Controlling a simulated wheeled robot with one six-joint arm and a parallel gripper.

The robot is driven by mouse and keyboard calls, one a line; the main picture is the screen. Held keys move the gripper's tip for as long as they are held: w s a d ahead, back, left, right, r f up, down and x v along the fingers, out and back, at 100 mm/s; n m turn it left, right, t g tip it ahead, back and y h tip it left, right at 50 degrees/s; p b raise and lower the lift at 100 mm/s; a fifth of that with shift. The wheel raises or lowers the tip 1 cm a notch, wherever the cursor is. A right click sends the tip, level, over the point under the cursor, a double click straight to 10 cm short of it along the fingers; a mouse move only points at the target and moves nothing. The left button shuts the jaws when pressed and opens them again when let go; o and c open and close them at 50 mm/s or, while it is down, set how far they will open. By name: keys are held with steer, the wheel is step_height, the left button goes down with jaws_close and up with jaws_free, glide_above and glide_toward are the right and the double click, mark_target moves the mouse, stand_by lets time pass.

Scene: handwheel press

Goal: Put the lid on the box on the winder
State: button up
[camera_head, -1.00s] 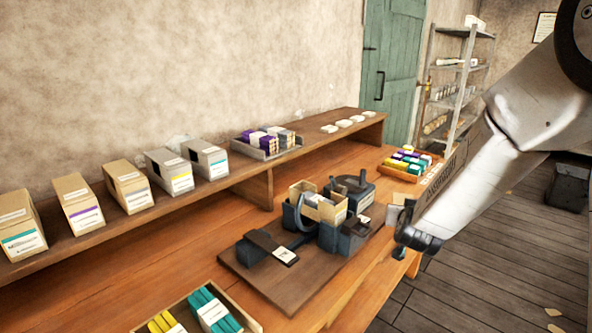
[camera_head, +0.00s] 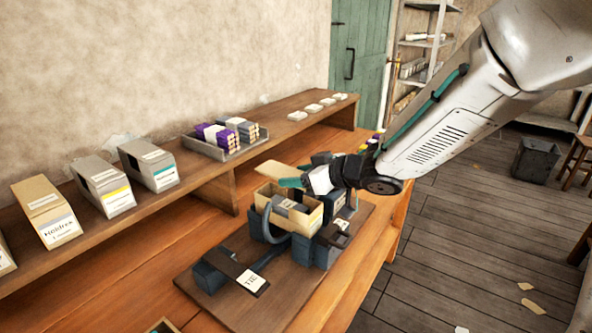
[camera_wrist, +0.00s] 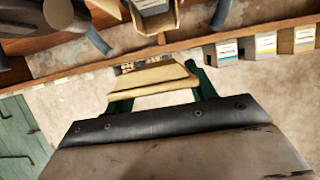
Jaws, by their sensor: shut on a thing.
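The tan cardboard box (camera_head: 292,222) stands open-topped on the dark winder (camera_head: 218,276), with grey packed contents (camera_head: 290,205) inside. My gripper (camera_head: 292,182) is just above and behind the box. In the wrist view my gripper (camera_wrist: 160,92) has its green fingers shut on the tan lid (camera_wrist: 152,77). The lid also shows in the head view (camera_head: 275,170) as a flat tan piece, apart from the box and partly hidden by the gripper. The box also shows at the top of the wrist view (camera_wrist: 168,24).
A wooden shelf (camera_head: 110,229) behind the winder carries several labelled boxes, a tray (camera_head: 232,148) of purple and grey bundles, and small white pieces (camera_head: 320,106). A dark clamp part (camera_head: 335,235) stands right of the box. The bench's front right is clear.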

mark_target(297, 208)
steer(key=shift+s+a+f, duration=0.1)
steer(key=shift+a+f, duration=0.1)
steer(key=shift+f, duration=0.75)
steer(key=shift+a+f, duration=0.2)
steer(key=shift+f, duration=1.45)
steer(key=shift+s+d+f, duration=0.1)
steer(key=shift+d+f, duration=0.1)
steer(key=shift+f, duration=0.05)
steer(key=o, duration=1)
steer(key=shift+o, duration=0.2)
